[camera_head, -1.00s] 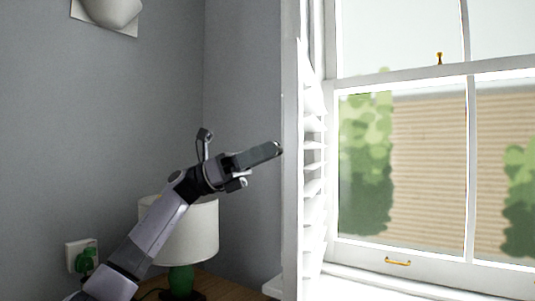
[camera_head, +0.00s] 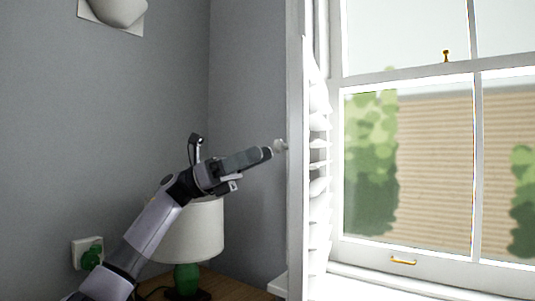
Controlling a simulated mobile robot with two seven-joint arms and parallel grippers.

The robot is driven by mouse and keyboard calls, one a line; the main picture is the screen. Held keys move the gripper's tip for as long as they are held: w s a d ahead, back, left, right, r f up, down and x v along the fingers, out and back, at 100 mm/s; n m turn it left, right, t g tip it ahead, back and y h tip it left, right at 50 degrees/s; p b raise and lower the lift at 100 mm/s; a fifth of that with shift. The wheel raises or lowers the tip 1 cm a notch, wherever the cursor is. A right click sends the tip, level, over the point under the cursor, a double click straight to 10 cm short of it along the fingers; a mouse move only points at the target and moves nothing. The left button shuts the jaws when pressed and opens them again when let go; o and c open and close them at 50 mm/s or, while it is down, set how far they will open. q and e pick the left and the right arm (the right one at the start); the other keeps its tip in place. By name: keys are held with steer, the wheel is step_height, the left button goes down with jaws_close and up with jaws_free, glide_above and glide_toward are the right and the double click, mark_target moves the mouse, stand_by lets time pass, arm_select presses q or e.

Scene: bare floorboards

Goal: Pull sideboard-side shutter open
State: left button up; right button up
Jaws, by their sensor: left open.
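The white louvred shutter (camera_head: 296,200) stands at the left side of the window, swung out from the glass and seen nearly edge-on. Its slats (camera_head: 319,165) show on its window side. A small pale knob (camera_head: 280,145) sticks out to the left from the shutter's edge. My left gripper (camera_head: 268,153) points right toward the knob, its tips just left of it with a slight gap in the picture. It is open and holds nothing visible. One finger hides most of the other. My right gripper is not in view.
A lamp with a white shade (camera_head: 190,230) and green base stands on a wooden sideboard (camera_head: 232,287) below my left arm. A wall socket with a green plug (camera_head: 90,255) is at the left. The sash window (camera_head: 402,160) fills the right.

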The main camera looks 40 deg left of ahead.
arm_select(q)
steer(key=v, duration=0.3)
steer(key=shift+a+f, duration=0.1)
steer(key=shift+a, duration=0.15)
steer(key=shift+s, duration=0.1)
stand_by(0.3)
